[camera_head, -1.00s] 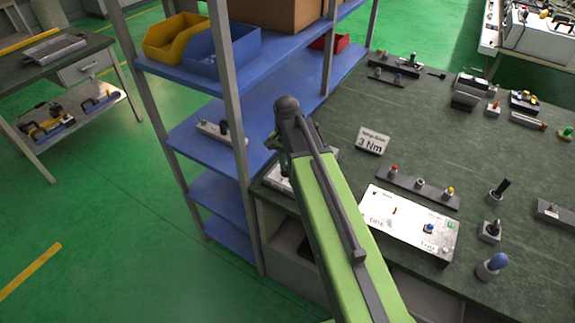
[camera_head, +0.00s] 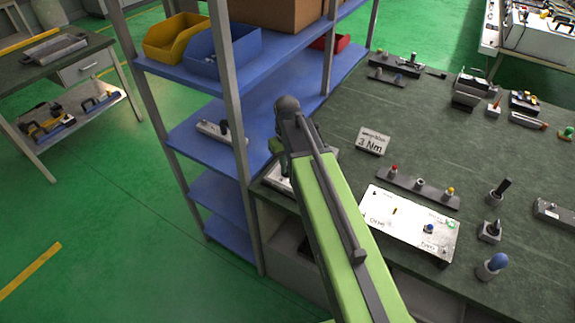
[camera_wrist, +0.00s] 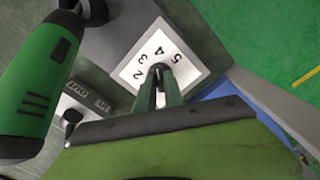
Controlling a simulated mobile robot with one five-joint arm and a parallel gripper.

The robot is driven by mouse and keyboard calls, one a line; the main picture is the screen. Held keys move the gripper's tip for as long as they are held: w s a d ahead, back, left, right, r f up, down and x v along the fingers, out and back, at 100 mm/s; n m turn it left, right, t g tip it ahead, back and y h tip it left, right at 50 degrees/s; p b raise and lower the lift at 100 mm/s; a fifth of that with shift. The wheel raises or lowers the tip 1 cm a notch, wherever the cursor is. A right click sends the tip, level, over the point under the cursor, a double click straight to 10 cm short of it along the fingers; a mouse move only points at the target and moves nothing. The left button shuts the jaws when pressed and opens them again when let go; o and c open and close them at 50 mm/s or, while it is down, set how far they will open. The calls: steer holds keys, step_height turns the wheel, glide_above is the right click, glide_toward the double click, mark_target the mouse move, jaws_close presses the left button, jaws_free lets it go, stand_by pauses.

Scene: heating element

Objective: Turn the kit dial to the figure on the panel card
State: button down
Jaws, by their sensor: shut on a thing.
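The panel card (camera_head: 372,141) stands on the bench and reads 3 Nm. The kit's white plate (camera_head: 277,178) shows at the bench's left edge, partly hidden by my arm. In the wrist view, the white dial plate (camera_wrist: 178,52) carries the figures 2, 3, 4 and 5. The fingertips are hidden in the head view.
A green cylindrical body (camera_wrist: 28,90) fills the wrist view's left side, close to the fingers. A white panel (camera_head: 408,222) and a strip with coloured knobs (camera_head: 418,187) lie right of my arm. A blue shelf unit (camera_head: 210,140) stands left of the bench.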

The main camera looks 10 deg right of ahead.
steer(key=n, duration=0.6)
steer(key=shift+n, duration=0.3)
stand_by(0.4)
steer(key=c, duration=1.4)
jaws_free()
steer(key=shift+c, duration=0.2)
steer(key=shift+r, duration=0.1)
step_height(320, 180, up, 17)
steer(key=p, duration=1.7)
